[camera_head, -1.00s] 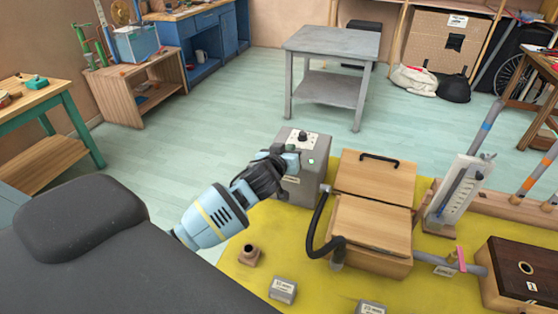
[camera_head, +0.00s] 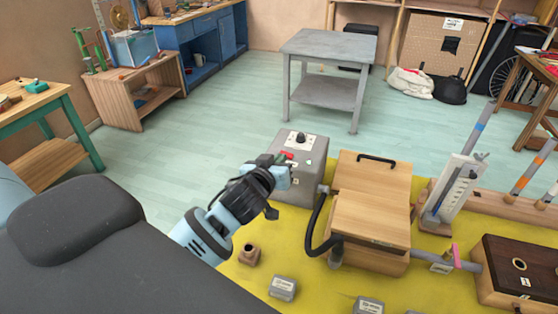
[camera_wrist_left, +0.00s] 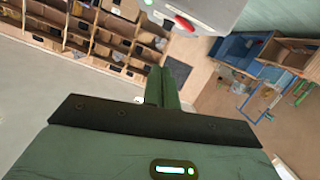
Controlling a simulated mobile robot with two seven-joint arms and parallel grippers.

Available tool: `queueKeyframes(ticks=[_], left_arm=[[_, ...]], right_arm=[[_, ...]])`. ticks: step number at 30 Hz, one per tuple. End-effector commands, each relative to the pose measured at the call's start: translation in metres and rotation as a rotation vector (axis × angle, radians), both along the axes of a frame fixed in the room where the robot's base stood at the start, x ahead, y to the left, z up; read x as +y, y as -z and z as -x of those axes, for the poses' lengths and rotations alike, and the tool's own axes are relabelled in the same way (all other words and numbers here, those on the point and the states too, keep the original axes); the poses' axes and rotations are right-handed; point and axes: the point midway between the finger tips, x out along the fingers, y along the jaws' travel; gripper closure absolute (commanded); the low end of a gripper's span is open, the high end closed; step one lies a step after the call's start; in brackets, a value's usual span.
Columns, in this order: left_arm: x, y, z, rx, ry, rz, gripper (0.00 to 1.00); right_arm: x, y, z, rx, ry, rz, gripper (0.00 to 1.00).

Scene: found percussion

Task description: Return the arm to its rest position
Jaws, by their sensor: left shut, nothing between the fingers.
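My left gripper (camera_head: 280,174) is in front of the grey box (camera_head: 310,183), which has a black knob on top and a red part near its left top edge. The fingers overlap the box's left side in the head view; I cannot tell whether they touch it. In the left wrist view the fingers (camera_wrist_left: 162,86) are together with nothing between them. The red part (camera_wrist_left: 185,23) on the grey box shows above them, apart from the fingertips. My right gripper is in neither view.
A wooden box with a lid (camera_head: 370,215) and a black hose stands right of the grey box on a yellow mat (camera_head: 300,252). A small brown socket (camera_head: 249,255) and labelled grey blocks (camera_head: 283,287) lie in front. A grey table (camera_head: 331,43) stands behind; the floor between is clear.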

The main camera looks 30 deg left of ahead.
Motion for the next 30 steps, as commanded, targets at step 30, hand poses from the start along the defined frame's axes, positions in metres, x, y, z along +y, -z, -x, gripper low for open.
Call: queueKeyframes(ticks=[30], left_arm=[[-0.046,0.150,0.176,0.639,0.134,-0.102,1.00]], right_arm=[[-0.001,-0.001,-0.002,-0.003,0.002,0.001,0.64]])
